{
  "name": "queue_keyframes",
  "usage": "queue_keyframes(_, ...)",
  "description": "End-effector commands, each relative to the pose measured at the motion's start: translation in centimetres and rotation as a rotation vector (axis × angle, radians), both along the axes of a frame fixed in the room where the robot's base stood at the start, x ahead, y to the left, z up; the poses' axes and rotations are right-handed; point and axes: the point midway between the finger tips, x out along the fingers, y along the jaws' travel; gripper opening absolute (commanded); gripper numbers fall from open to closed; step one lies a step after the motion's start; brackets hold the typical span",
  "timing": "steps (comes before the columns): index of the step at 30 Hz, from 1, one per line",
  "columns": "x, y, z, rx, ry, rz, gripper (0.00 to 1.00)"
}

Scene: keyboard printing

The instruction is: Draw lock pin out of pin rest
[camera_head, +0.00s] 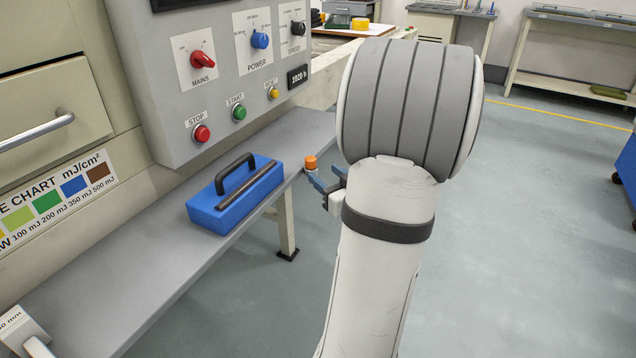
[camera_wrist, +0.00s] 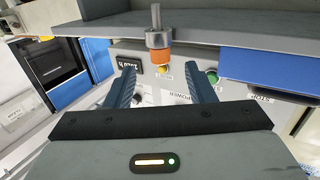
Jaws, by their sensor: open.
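The lock pin's orange head (camera_head: 310,161) stands at the right edge of the grey shelf in the head view. In the wrist view, which looks inverted, the orange head (camera_wrist: 154,60) lies just beyond and between the fingertips. A round metal collar (camera_wrist: 158,38) and a thin metal stem adjoin it; I cannot tell where pin ends and pin rest begins. My gripper (camera_wrist: 157,68) is open, with its blue fingers apart and nothing held. In the head view my gripper (camera_head: 327,180) is beside the pin, partly hidden by my wrist.
A blue block with a black handle (camera_head: 238,195) lies on the grey shelf (camera_head: 130,282), left of the pin. The control panel (camera_head: 225,85) with knobs and buttons rises behind it. Open floor (camera_head: 520,230) lies to the right.

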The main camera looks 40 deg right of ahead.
Motion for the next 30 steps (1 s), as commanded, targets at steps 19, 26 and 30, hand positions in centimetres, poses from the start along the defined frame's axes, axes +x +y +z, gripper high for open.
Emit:
queue_keyframes(19,7.0,-0.8,-0.1,0.003,-0.019,0.010,0.49)
queue_keyframes(26,7.5,-0.9,0.0,0.004,-0.020,0.008,0.49)
queue_keyframes(30,7.4,-0.9,0.0,0.004,-0.020,0.008,0.48)
